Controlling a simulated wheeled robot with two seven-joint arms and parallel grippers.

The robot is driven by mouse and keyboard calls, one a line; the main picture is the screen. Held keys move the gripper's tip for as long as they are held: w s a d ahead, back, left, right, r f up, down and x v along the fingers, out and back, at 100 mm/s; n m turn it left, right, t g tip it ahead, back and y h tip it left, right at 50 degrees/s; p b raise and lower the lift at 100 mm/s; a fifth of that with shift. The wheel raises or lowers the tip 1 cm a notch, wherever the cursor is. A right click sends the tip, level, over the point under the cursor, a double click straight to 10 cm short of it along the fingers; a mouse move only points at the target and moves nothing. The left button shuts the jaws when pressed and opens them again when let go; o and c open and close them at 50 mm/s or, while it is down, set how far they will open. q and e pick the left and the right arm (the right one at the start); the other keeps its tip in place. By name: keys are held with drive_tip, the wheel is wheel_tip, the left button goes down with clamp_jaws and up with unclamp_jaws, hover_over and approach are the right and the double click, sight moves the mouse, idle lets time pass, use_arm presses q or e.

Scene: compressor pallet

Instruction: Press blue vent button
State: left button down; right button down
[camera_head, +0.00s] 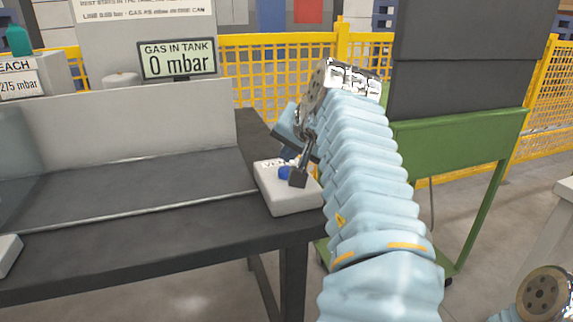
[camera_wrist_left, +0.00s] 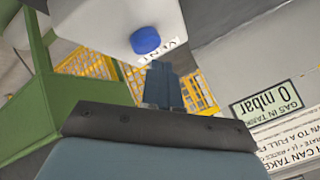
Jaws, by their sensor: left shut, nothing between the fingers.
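The blue vent button (camera_head: 285,173) sits on top of a white box (camera_head: 289,199) at the right end of the dark bench. My left gripper (camera_head: 298,179) points down at the box, its dark fingertips just right of the button and partly in front of it. In the left wrist view the picture is upside down; the button (camera_wrist_left: 146,40) and its VENT label show on the white box (camera_wrist_left: 105,20), just beyond the closed fingertips (camera_wrist_left: 161,66). The fingers are shut and empty. I cannot tell whether they touch the button or box.
A display (camera_head: 177,60) reads GAS IN TANK 0 mbar. The dark bench (camera_head: 130,185) is mostly bare left of the box. A green frame (camera_head: 470,130) with dark panels stands to the right. Yellow fencing (camera_head: 270,75) runs behind. Part of my right arm shows at the lower right.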

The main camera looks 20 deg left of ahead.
use_arm(q)
wheel_tip(320, 180, up, 5)
drive_tip(key=p, duration=0.4)
drive_tip(key=shift+p, duration=0.4)
idle(0.7)
